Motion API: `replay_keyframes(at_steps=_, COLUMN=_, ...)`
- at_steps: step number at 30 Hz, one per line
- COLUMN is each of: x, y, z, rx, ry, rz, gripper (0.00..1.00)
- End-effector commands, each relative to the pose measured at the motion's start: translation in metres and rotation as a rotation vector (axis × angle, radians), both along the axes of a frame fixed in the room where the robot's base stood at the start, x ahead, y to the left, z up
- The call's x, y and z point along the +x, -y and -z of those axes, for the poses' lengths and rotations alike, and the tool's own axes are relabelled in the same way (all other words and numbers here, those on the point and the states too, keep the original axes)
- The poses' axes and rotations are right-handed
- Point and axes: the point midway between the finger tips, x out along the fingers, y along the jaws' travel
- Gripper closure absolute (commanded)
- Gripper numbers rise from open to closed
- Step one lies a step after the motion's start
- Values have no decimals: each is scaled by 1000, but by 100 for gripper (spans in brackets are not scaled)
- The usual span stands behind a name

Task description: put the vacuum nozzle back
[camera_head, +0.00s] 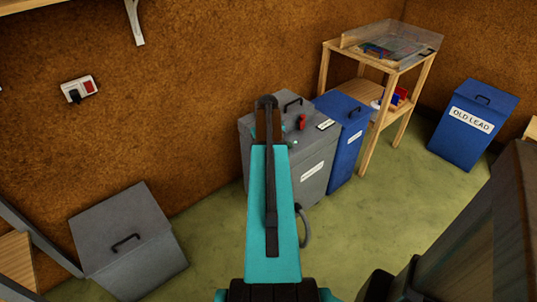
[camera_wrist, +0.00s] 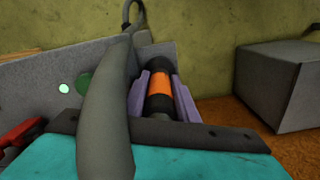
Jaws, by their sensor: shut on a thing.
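The vacuum nozzle (camera_wrist: 160,88) is a dark cylinder with an orange band. In the wrist view it sits between the two lilac fingers of my gripper (camera_wrist: 161,94), which is shut on it. A thick grey hose (camera_wrist: 103,120) arches through the foreground and hides part of the left finger. The grey vacuum cabinet (camera_head: 318,185) stands against the wall in the head view, with a red part (camera_head: 302,121) on top. My teal arm reaches over it and hides its left middle, the gripper and the nozzle. A green disc (camera_wrist: 85,85) shows on a grey panel in the wrist view.
A blue bin (camera_head: 350,143) stands right beside the cabinet, and a wooden stand (camera_head: 364,147) is beyond it. A blue OLD LEAD bin (camera_head: 475,122) is at the far right. A grey lidded box (camera_head: 125,244) is at lower left. Green floor is clear between them.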

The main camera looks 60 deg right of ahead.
Motion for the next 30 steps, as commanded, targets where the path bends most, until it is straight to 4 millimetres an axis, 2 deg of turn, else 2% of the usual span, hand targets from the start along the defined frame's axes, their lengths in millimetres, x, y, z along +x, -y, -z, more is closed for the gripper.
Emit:
replay_keyframes(at_steps=6, x=0, y=0, z=2, rx=0, ry=0, rz=0, gripper=96)
replay_keyframes(at_steps=7, x=0, y=0, z=3, rx=0, ry=0, rz=0, gripper=72)
replay_keyframes(at_steps=8, x=0, y=0, z=3, rx=0, ry=0, rz=0, gripper=67)
replay_keyframes(at_steps=9, x=0, y=0, z=3, rx=0, ry=0, rz=0, gripper=66)
replay_keyframes(at_steps=22, x=0, y=0, z=-2, rx=0, ry=0, rz=1, gripper=66)
replay_keyframes(at_steps=30, x=0, y=0, z=-27, rx=-1, ry=0, rz=1, gripper=66)
